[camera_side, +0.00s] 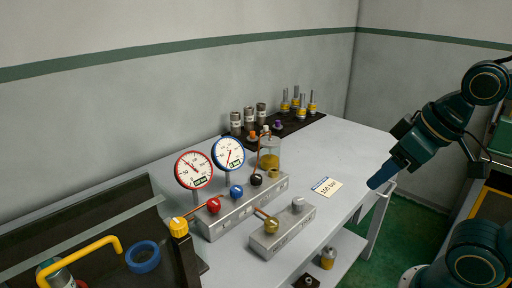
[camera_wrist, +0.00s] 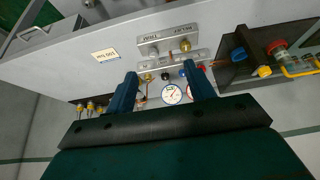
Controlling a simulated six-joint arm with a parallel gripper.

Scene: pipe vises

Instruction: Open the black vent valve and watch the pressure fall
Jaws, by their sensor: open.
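The black vent valve (camera_side: 256,179) is a round black knob on the grey block (camera_side: 222,224), right of the blue knob (camera_side: 236,191) and red knob (camera_side: 213,205). A red-rimmed gauge (camera_side: 194,170) and a blue-rimmed gauge (camera_side: 228,153) stand behind the block; their readings are too small to tell surely. My gripper (camera_side: 378,182) is at the right, above the bench's right edge, well apart from the valve. In the wrist view its fingers (camera_wrist: 163,80) are spread and empty, and the black valve (camera_wrist: 165,77) shows between them in the distance.
A smaller block (camera_side: 285,231) with a brass knob and a grey knob sits in front. A card (camera_side: 326,187) lies flat on the bench. A jar (camera_side: 270,153) and several fittings (camera_side: 299,103) stand behind. A dark tray (camera_side: 100,222) with a yellow pipe is at left.

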